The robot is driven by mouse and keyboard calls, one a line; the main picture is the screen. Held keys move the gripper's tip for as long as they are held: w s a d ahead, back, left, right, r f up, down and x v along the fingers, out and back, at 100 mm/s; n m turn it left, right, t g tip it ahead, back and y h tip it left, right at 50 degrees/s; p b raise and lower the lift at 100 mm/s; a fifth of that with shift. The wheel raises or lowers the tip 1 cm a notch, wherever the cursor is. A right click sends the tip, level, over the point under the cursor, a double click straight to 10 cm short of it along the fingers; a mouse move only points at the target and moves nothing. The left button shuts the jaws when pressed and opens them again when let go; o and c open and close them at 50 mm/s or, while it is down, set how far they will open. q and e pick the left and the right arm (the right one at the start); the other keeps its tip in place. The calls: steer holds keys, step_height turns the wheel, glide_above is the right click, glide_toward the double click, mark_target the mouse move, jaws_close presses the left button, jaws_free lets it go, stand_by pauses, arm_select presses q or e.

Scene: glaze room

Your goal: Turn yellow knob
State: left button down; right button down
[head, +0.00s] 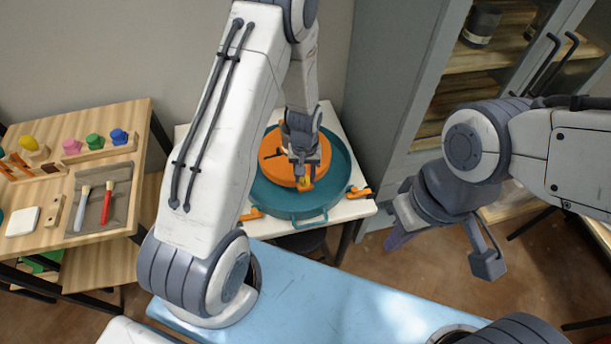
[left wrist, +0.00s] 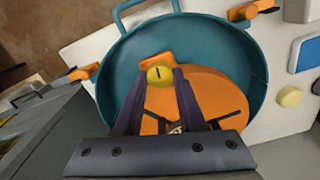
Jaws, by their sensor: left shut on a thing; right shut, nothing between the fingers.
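The yellow knob (left wrist: 160,75) is round with a dark line across its face, in the left wrist view. It sits at an orange block on the edge of a round orange disc (left wrist: 215,95) inside a teal basin (left wrist: 125,60). My left gripper (left wrist: 161,77) is shut on the knob, one finger on each side. In the head view the left gripper (head: 304,180) reaches down over the orange disc (head: 273,165) and mostly hides the knob (head: 306,183). My right gripper (head: 396,240) is shut and empty, held up at the right, away from the basin.
The teal basin (head: 327,183) stands on a white table (head: 350,208) with orange clamps. A pale yellow round button (left wrist: 290,97) is beside it. A wooden bench (head: 95,190) with brushes and coloured knobs is left. A grey cabinet (head: 392,90) stands right.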

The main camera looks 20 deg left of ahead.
mark_target(305, 178)
arm_select(q)
steer(key=shift+n, duration=1.5)
steer(key=shift+w, duration=0.1)
steer(key=c, duration=0.5)
jaws_free()
steer(key=shift+r, duration=0.1)
step_height(305, 178, up, 10)
steer(key=b, duration=0.1)
steer(key=shift+r+b, duration=0.2)
steer(key=shift+b, duration=0.15)
